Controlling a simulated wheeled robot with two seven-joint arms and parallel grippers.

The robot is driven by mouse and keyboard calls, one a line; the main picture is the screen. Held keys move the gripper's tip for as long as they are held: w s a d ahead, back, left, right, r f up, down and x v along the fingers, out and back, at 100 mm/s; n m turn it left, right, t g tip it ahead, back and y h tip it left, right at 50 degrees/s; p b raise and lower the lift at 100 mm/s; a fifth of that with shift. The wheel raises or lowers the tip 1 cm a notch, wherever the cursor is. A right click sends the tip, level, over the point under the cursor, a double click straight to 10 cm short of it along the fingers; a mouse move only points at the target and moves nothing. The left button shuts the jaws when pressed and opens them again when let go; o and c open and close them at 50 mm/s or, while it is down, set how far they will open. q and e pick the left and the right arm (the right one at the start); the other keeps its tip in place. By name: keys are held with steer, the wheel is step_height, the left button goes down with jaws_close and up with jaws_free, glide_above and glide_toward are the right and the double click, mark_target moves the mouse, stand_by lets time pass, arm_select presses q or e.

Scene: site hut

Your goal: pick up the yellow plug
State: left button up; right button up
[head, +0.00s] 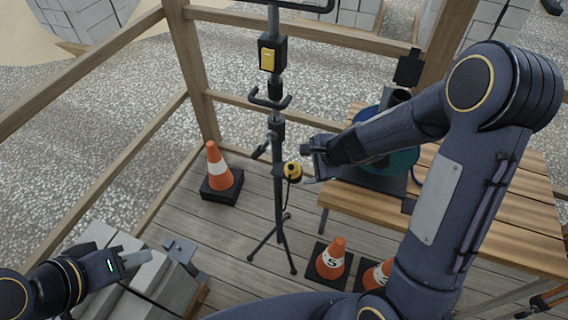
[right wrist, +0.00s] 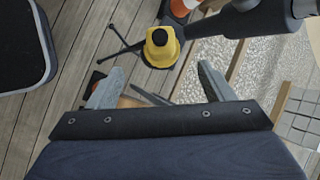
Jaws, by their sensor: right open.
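The yellow plug (head: 292,171) has a dark centre and sits at the side of a dark upright stand (head: 278,205), with a black cord hanging below it. In the right wrist view the yellow plug (right wrist: 160,50) shows just beyond the fingertips, roughly centred between them. My right gripper (head: 310,167) is open and empty, just right of the plug in the head view; its two grey fingers (right wrist: 158,84) are spread apart, and I see no contact. My left gripper (head: 138,258) is at the lower left, far from the plug; its finger opening is unclear.
A slatted wooden bench (head: 480,205) stands at the right, with a blue-green round object (head: 395,160) on it partly behind my arm. Orange cones stand left (head: 219,170) and right (head: 333,260) of the stand. A yellow switch box (head: 267,58) is higher on the pole. Grey blocks (head: 150,280) lie lower left.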

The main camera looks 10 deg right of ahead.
mark_target(293, 169)
steer(key=x, duration=0.3)
steer(key=b+x, duration=0.1)
steer(key=x, duration=0.3)
steer(key=shift+w+a+f+b, duration=0.15)
steer(key=shift+w+a+b, duration=0.05)
steer(key=shift+a+b, duration=0.15)
